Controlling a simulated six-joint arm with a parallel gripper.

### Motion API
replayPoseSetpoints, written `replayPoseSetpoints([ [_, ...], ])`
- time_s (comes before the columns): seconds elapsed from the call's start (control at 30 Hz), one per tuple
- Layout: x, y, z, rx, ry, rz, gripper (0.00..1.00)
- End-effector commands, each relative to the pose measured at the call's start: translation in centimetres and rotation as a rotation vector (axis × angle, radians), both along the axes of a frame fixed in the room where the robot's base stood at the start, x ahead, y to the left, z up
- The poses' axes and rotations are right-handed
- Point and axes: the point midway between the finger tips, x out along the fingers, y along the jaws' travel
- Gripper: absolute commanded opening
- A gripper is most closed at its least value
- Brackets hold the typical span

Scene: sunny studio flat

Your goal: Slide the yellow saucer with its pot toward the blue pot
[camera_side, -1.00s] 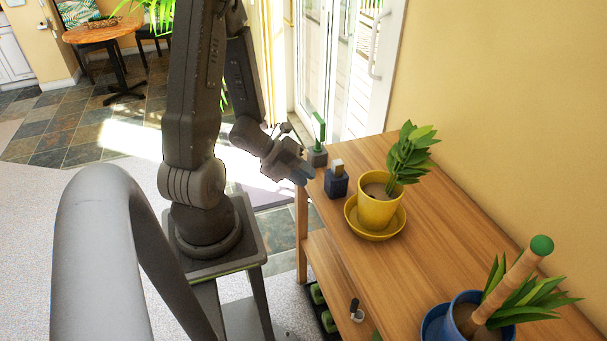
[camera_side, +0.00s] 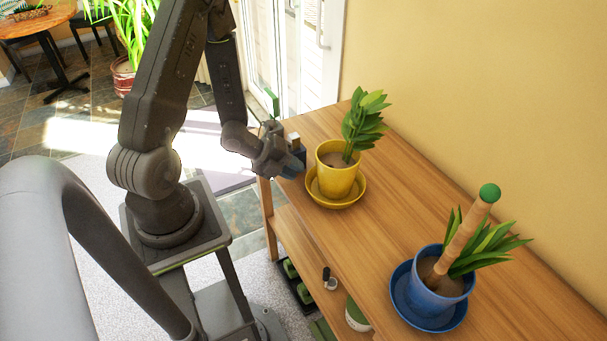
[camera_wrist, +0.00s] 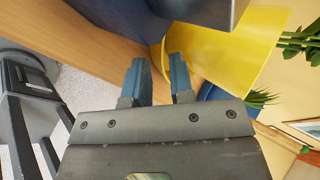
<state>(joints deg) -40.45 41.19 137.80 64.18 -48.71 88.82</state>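The yellow pot (camera_side: 336,180) holds a leafy plant and stands upright in its yellow saucer (camera_side: 347,203) near the far end of the wooden table. The blue pot (camera_side: 440,297) sits in a blue saucer (camera_side: 399,297), nearer the camera, with bare table between the two. My gripper (camera_side: 292,171) is left of the yellow saucer, close to its rim; I cannot tell whether they touch. In the wrist view my gripper (camera_wrist: 160,72) has its blue fingers apart, with nothing held between them. A yellow surface (camera_wrist: 242,50) lies beyond the fingers there.
A dark blue bottle (camera_side: 298,150) with a pale top stands behind my gripper, partly hidden. The blue pot holds leaves and a green-tipped wooden rod (camera_side: 468,228). A lower shelf (camera_side: 293,250) carries small items. The yellow wall (camera_side: 455,90) borders the right side.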

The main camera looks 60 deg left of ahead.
Motion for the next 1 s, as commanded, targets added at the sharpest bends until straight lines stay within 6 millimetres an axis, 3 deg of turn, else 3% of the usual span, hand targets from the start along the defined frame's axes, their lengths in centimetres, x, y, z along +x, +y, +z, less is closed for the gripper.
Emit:
replayPoseSetpoints([
  [0.3, 2.5, -1.1, -2.4, 0.0, 0.001, -0.002, 0.22],
  [0.67, 2.8, -1.2, -2.6, 0.001, 0.0, 0.001, 0.22],
  [0.9, 2.7, -1.2, -2.6, 0.0, 0.0, 0.001, 0.01],
  [1.0, 2.7, -1.2, -2.6, -0.001, 0.0, 0.002, 0.0],
])
